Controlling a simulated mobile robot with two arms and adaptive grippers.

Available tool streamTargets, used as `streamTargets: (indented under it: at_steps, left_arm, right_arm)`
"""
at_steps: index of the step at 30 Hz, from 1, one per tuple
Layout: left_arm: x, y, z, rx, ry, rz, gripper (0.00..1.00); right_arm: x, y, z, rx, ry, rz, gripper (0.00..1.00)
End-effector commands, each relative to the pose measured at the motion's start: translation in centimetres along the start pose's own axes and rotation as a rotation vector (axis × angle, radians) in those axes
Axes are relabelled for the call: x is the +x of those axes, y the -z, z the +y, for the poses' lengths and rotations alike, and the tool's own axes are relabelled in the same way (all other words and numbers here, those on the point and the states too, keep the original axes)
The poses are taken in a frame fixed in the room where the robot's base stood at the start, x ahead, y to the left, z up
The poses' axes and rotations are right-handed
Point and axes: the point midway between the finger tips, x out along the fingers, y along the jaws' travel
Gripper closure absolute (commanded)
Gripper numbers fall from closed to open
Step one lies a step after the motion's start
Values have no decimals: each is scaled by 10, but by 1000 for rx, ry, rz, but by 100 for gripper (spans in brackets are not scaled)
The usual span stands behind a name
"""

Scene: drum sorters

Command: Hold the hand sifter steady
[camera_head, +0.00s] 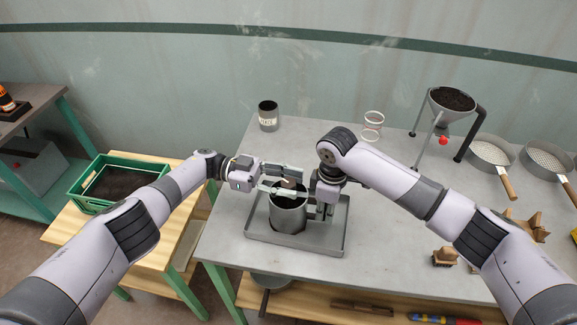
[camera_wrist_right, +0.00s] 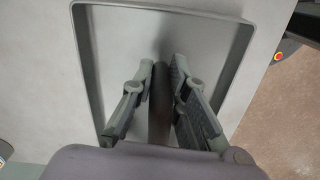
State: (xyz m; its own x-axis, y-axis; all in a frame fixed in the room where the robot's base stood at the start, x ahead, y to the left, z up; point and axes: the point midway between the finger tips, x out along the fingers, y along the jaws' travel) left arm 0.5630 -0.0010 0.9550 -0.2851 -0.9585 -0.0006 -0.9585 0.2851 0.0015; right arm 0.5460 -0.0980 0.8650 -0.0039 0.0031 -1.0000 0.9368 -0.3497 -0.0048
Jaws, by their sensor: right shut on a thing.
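The hand sifter (camera_head: 289,218) is a grey metal cylinder. It stands upright in or just over a shallow grey tray (camera_head: 341,246), and dark material shows inside its top. My right gripper (camera_head: 316,212) is at the sifter's right side. In the right wrist view my right gripper (camera_wrist_right: 160,100) is shut on the dark upright handle (camera_wrist_right: 159,122). My left gripper (camera_head: 284,178) is over the sifter's top with its fingers apart. A small brownish piece shows between them; I cannot tell whether they touch it. The gripper hides part of the rim.
A labelled can (camera_head: 268,117) and a white wire ring stand (camera_head: 373,125) are at the back. A funnel of dark soil (camera_head: 452,99) on a stand and flat sieves (camera_head: 491,152) are at the right. A green crate (camera_head: 82,203) is on the left bench.

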Motion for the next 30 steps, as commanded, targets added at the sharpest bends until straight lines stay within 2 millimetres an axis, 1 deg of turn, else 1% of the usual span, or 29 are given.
streamTargets:
  at_steps: [6, 18, 23, 30]
  left_arm:
    - [-1, 20, 1, 3, -1, 0, 61]
    - [0, 78, 1, 1, -1, -1, 61]
    - [0, 90, 1, -2, -1, -1, 61]
    - [0, 92, 1, -3, 0, -1, 61]
  right_arm:
    - [0, 0, 0, 0, -1, -1, 100]
    - [0, -1, 0, 0, 0, -2, 100]
    - [0, -1, 0, 0, 0, -2, 100]
    - [0, -1, 0, 0, 0, -2, 100]
